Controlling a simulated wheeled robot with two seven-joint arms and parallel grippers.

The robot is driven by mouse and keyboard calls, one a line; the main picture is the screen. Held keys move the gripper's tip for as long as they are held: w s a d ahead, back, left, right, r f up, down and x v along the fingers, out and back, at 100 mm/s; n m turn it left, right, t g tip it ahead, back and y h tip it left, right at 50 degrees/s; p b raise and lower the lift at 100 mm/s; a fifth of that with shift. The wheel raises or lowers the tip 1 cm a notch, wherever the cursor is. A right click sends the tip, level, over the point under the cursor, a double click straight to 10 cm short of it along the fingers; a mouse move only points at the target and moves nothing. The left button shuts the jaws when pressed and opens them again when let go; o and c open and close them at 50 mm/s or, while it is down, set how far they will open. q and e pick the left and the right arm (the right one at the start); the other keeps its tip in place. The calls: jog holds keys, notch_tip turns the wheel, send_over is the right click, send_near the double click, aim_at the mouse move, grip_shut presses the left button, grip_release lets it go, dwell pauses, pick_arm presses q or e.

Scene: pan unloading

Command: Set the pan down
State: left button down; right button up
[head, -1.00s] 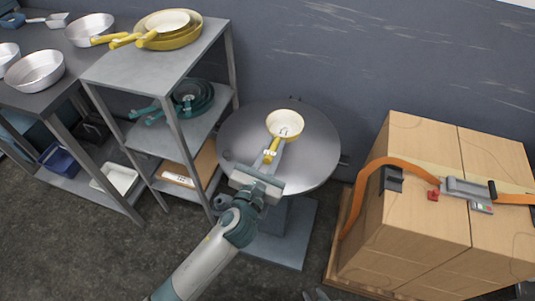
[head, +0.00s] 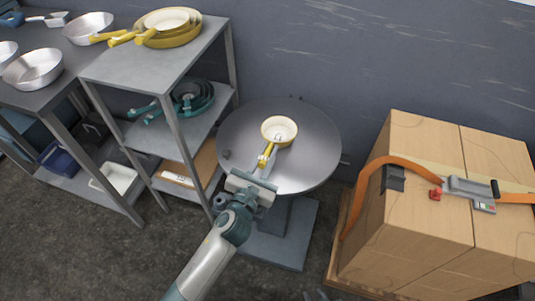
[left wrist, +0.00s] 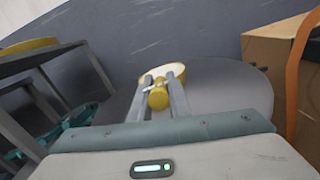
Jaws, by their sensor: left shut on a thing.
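A small pan (head: 279,130) with a cream inside and a yellow outside and handle is over the round grey metal table (head: 316,160). My left gripper (head: 264,160) is shut on the pan's yellow handle, with the bowl pointing away from it. In the left wrist view the two fingers (left wrist: 161,95) sit either side of the yellow handle, and the pan (left wrist: 176,69) shows behind them. The pan looks level. I cannot tell whether its base touches the table top. My right gripper is not in view.
A grey shelf rack (head: 150,70) stands left of the table, with yellow pans (head: 170,38) on top and teal pans (head: 192,98) below. Strapped cardboard boxes (head: 420,200) stand at the right. The table top around the pan is mostly clear.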

pick_arm(q)
jog(key=shift+f, duration=0.1)
pick_arm(e)
jog(key=shift+d+f, duration=0.1)
pick_arm(q)
jog(key=shift+f, duration=0.1)
jog(key=c, duration=1.6)
grip_release()
jog(key=shift+c, duration=0.2)
pick_arm(e)
jog(key=shift+d, duration=0.2)
